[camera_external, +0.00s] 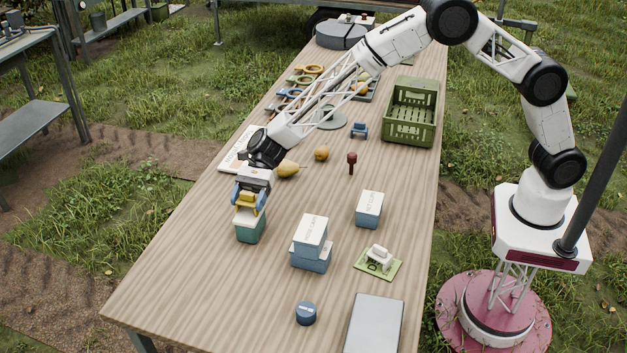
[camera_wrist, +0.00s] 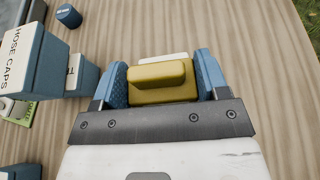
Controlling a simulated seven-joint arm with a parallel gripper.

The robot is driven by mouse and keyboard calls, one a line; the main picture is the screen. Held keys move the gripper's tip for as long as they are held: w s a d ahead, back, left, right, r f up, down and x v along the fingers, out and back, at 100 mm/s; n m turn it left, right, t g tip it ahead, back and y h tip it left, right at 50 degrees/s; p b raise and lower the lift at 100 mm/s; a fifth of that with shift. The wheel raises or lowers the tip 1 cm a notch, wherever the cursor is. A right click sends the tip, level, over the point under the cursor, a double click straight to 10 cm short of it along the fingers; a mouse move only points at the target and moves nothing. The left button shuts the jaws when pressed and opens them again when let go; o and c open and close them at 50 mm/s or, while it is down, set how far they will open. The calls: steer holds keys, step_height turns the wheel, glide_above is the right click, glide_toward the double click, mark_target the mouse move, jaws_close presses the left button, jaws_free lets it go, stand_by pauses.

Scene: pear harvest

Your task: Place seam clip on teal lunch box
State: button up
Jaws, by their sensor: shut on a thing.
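The teal lunch box (camera_external: 249,232), with a pale lid, stands on the left side of the table. My gripper (camera_external: 248,205) is directly above it, pointing down, with its blue fingers shut on the yellow seam clip (camera_external: 247,198). In the wrist view the seam clip (camera_wrist: 161,80) sits between the two blue fingers of my gripper (camera_wrist: 163,78). A pale strip, apparently the lunch box lid (camera_wrist: 164,58), shows just beyond the clip. The clip is at or very close above the lid; I cannot tell whether it touches.
Stacked blue boxes with white lids (camera_external: 310,250) and a single one (camera_external: 369,209) stand to the right. A yellow fruit (camera_external: 288,169) lies behind my gripper. A green crate (camera_external: 411,112) is farther back. The table's front left is clear.

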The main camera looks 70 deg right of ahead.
steer(key=shift+f, duration=0.15)
steer(key=o, duration=0.9)
steer(key=v, duration=1.2)
steer(key=shift+d, duration=0.1)
steer(key=shift+r, duration=0.2)
